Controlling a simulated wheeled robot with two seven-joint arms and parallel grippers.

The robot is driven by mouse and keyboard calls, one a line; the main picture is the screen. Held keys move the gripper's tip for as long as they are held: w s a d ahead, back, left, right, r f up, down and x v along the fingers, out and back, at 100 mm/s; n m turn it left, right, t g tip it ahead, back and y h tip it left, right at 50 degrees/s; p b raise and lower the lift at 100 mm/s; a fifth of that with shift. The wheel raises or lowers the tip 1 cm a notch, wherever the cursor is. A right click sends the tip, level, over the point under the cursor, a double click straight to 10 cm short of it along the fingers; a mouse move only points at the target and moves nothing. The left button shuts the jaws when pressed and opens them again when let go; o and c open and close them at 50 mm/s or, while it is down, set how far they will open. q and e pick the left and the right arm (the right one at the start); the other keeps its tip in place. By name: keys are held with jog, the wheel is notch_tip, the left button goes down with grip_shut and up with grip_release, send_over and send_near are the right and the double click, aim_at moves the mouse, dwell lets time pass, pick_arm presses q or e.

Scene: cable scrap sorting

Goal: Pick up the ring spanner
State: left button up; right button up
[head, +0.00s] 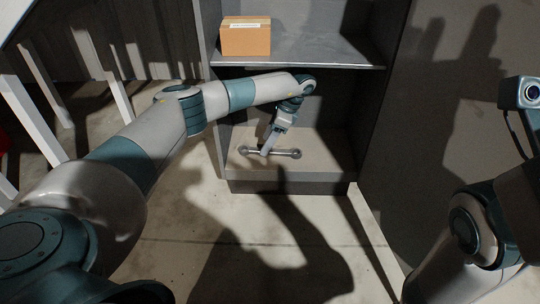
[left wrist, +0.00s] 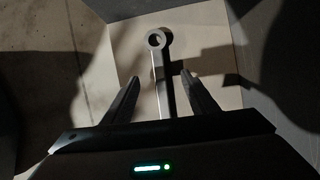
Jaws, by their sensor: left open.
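The ring spanner (head: 286,153) is a grey metal bar with a ring at each end. It lies on the bottom shelf of the grey cabinet, across the picture in the head view. My left gripper (head: 267,148) reaches down to it near its middle. In the left wrist view the spanner (left wrist: 163,80) runs between the two open fingers of my left gripper (left wrist: 162,88), with one ring beyond the fingertips. Its near end is hidden by the gripper body. I cannot tell whether the fingers touch it. My right gripper does not show.
The cabinet's upper shelf (head: 330,55) is above my left forearm and holds a cardboard box (head: 246,38). Cabinet side walls stand close on both sides. The bottom shelf (head: 325,160) is bare around the spanner. White slanted legs (head: 35,115) stand at the left.

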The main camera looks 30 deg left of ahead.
pick_arm(q)
jog(key=shift+b+x, duration=0.9)
jog(key=shift+x, duration=0.35)
jog(key=shift+d, duration=0.15)
grip_shut()
